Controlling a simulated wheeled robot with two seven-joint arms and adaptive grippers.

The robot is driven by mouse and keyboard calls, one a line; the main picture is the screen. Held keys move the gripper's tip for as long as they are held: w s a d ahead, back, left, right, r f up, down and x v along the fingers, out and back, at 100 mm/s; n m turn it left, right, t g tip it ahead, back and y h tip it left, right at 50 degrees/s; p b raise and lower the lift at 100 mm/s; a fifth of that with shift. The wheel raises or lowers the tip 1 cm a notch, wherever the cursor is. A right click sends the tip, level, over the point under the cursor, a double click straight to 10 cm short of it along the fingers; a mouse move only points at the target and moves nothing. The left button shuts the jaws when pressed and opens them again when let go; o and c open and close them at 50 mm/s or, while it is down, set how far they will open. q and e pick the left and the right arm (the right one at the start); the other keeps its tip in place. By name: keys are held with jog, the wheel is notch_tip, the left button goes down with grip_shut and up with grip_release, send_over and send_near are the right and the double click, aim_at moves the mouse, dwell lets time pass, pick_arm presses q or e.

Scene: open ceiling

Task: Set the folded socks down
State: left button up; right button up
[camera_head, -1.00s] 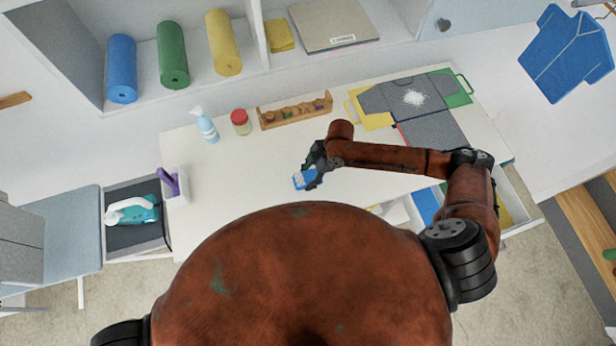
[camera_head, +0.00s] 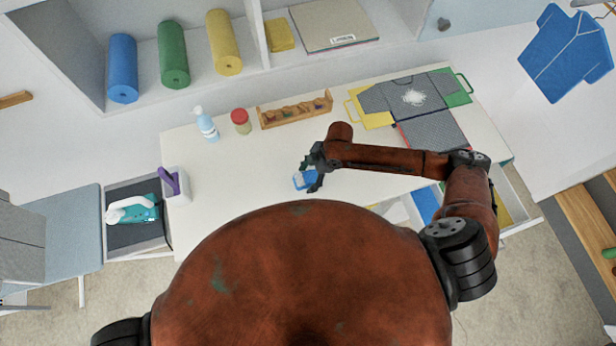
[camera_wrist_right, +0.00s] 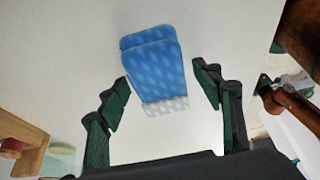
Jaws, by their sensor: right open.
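The folded socks (camera_wrist_right: 155,68) are blue with a pale patterned end. In the right wrist view they lie on the white table between and just beyond the spread fingers. My right gripper (camera_wrist_right: 164,95) is open, with a gap between each finger and the socks. In the head view the socks (camera_head: 304,180) show as a small blue patch by the gripper (camera_head: 313,178), partly hidden by its fingers. My left gripper is not in view.
On the white table (camera_head: 250,210) stand a spray bottle (camera_head: 206,125), a red-lidded jar (camera_head: 241,121), a wooden rack (camera_head: 295,109) and a purple-and-white item (camera_head: 174,184). A grey shirt (camera_head: 408,97) lies at the right. The table around the socks is clear.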

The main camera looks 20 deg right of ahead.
jog(key=b+v, duration=0.1)
jog(key=v, duration=1.1)
jog(key=shift+r, duration=0.1)
